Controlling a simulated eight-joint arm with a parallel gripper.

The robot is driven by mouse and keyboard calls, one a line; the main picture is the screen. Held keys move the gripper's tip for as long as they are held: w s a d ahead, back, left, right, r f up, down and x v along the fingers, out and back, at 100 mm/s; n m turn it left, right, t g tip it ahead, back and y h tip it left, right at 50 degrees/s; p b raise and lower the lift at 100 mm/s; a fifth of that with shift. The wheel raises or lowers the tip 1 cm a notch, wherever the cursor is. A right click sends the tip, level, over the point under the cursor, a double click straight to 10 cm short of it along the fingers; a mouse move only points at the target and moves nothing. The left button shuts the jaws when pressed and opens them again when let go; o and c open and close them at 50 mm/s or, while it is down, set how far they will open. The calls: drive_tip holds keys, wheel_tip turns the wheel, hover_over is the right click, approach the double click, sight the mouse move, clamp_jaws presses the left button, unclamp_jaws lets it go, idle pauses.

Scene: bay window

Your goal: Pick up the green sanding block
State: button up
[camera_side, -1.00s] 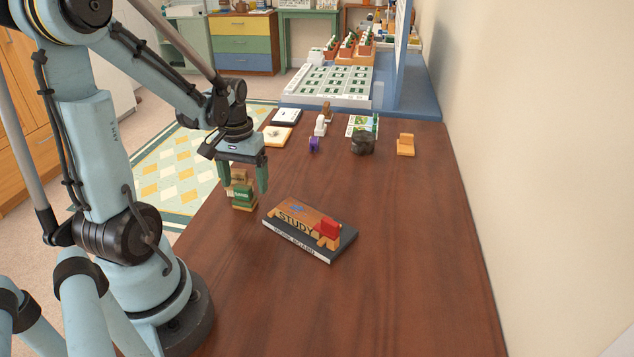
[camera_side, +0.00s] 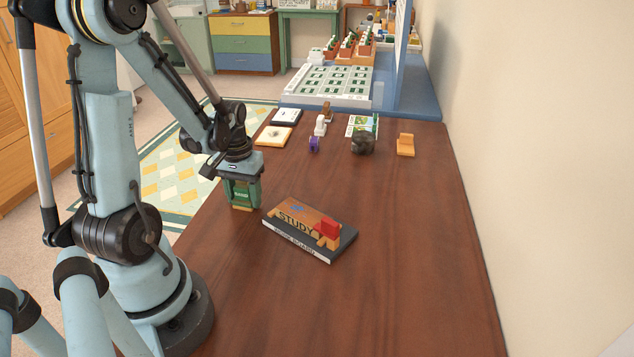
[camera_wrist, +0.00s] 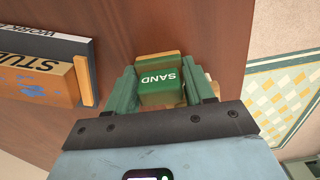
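The green sanding block (camera_wrist: 160,84), marked SAND, stands on the wooden table between the fingers of my gripper (camera_wrist: 160,88). In the side view my gripper (camera_side: 242,194) is lowered over it and mostly hides it. The fingers lie close against both sides of the block, with no clear gap in the wrist view, so they look shut on it. A tan wooden edge (camera_wrist: 158,58) shows just beyond the green part. The block appears to be still at table height.
A dark board (camera_side: 311,248) with a wooden STUDY piece and a red block lies right of my gripper. Farther back are a purple spool (camera_side: 314,145), a dark lump (camera_side: 363,143) and a small wooden chair-shaped piece (camera_side: 405,145). The table's right front is clear.

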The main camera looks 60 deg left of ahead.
sight(245, 188)
drive_tip(key=c, duration=0.4)
drive_tip(key=shift+r, duration=0.1)
drive_tip(key=shift+r, duration=0.85)
drive_tip(key=r, duration=0.1)
drive_tip(key=d+r, duration=0.1)
drive_tip(key=shift+w+r, duration=0.1)
drive_tip(key=shift+r, duration=0.2)
drive_tip(key=d+r, duration=0.2)
drive_tip(key=d, duration=0.1)
drive_tip(key=w+d+r, duration=0.1)
drive_tip(key=d+r, duration=0.1)
drive_tip(key=d, duration=0.2)
drive_tip(key=d+r, duration=0.2)
drive_tip(key=d, duration=0.1)
drive_tip(key=shift+w+d+r, duration=0.25)
drive_tip(key=shift+w+d, duration=0.05)
drive_tip(key=shift+w, duration=0.05)
